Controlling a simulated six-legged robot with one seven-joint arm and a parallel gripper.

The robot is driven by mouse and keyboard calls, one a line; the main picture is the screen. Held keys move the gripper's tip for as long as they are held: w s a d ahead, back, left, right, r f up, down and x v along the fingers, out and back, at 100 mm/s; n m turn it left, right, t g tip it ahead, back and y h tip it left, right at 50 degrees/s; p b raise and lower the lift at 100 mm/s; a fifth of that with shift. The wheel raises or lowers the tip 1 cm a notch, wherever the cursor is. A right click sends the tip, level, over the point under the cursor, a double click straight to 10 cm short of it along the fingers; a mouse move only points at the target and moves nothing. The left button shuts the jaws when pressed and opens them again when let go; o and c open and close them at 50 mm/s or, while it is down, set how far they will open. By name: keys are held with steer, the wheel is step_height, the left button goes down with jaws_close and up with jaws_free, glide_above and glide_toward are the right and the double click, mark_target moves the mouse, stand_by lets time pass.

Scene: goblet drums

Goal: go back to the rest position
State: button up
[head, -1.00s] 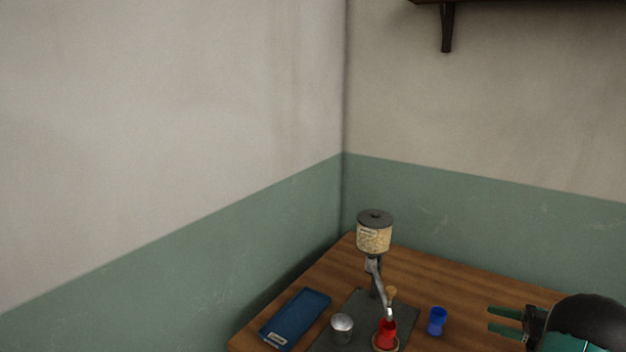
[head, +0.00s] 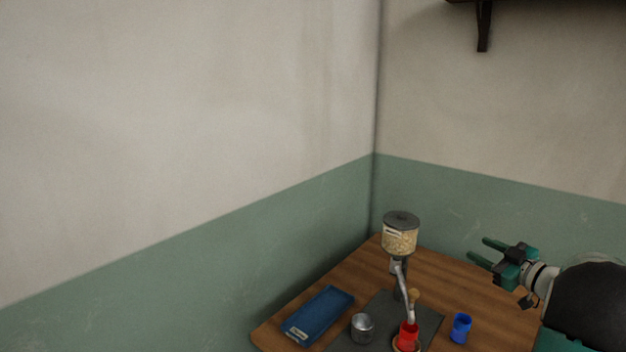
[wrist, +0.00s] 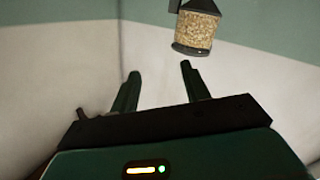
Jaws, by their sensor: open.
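My gripper (head: 481,251) is open and empty. In the head view it is raised above the right part of the wooden table (head: 455,278), with its fingers pointing left. In the wrist view its two green fingers (wrist: 158,85) stand apart with nothing between them. A red goblet drum (head: 408,335) stands on a round base at the front of the dark mat. A blue goblet drum (head: 460,328) stands on the wood to its right, apart from the gripper.
A dispenser of pale grains (head: 400,240) stands tall on the dark mat (head: 375,312); it also shows in the wrist view (wrist: 195,28). A metal cup (head: 362,327) and a blue tray (head: 318,315) are to the left. Walls close the corner behind; a shelf bracket (head: 484,25) hangs above.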

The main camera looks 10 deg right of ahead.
steer(key=w+a+r+m+h, duration=0.35)
steer(key=a+r+h, duration=0.3)
steer(key=r, duration=0.25)
steer(key=s+a+r+m+g+h, duration=0.2)
steer(key=a+m+h, duration=0.1)
steer(key=a, duration=0.5)
steer(key=s+a+f+g+y, duration=0.2)
steer(key=s+a+f+g, duration=0.2)
steer(key=s+a, duration=0.9)
steer(key=s+a+f+g+y, duration=0.3)
steer(key=s+a+f+g, duration=0.2)
steer(key=s+a, duration=0.8)
step_height(320, 180, down, 3)
steer(key=shift+a+f+m, duration=0.2)
steer(key=shift+a+m, duration=0.05)
steer(key=shift+m, duration=0.1)
